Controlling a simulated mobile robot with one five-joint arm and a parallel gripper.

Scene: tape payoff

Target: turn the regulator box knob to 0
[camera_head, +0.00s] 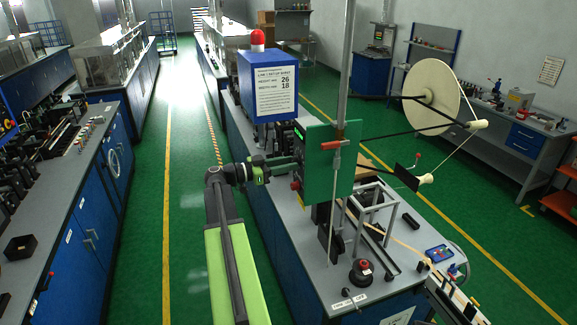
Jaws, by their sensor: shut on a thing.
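My gripper (293,163) reaches in from the left at the end of my black and green arm. Its fingers are shut at the left face of a dark box (298,144), which appears to be the regulator box. The knob between the fingertips is too small and covered to make out, and its setting cannot be read. A small green display shows near the box's top and a red button (295,185) sits below the fingers. A green upright panel (330,185) hides the right part of the box.
A blue cabinet (266,85) with a red lamp and setup sheet stands behind the box. A large cream reel (433,95) and black rods extend right. A metal frame (374,208) and a black device with a red top (362,270) stand on the bench. The aisle at left is clear.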

